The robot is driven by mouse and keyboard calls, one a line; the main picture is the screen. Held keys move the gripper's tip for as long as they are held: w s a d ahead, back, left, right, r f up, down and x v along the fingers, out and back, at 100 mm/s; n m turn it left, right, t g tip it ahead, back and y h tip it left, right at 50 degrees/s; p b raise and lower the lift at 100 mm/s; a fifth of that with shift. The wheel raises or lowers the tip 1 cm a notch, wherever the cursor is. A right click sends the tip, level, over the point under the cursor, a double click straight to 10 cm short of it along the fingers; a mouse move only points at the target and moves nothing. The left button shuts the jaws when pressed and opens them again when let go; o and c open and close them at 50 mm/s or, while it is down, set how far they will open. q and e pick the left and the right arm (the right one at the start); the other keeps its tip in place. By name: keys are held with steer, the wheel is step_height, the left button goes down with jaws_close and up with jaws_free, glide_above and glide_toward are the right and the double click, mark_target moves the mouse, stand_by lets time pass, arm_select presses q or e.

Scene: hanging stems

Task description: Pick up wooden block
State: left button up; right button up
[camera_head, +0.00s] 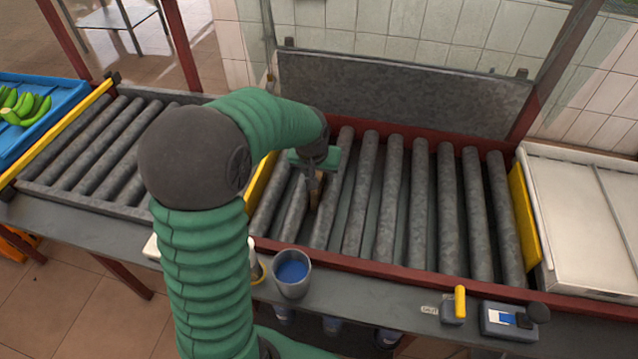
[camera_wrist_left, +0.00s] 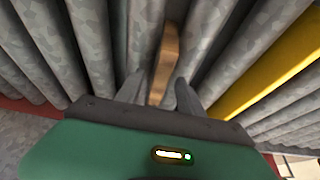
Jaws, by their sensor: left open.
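The wooden block (camera_wrist_left: 165,62) is a light brown, narrow piece lying between grey rollers in the left wrist view. Its near end lies between the two fingers of my left gripper (camera_wrist_left: 160,90). The fingers are apart, and I cannot tell whether either touches the block. In the head view my left gripper (camera_head: 318,180) points down over the left part of the roller bed, and a small brown part of the block (camera_head: 314,190) shows beside it. The rest of the block is hidden there by the gripper. My right gripper is not in view.
The roller bed (camera_head: 390,200) has a red frame and a grey back panel (camera_head: 400,92). Yellow rails flank it. A cup with blue contents (camera_head: 292,272) stands on the front ledge, with a yellow-handled control (camera_head: 460,303) farther right. A blue crate (camera_head: 40,118) holds green bananas at left. The right rollers are clear.

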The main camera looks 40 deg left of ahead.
arm_select(q)
steer(key=shift+d+r, duration=0.1)
jaws_close()
stand_by(1.3)
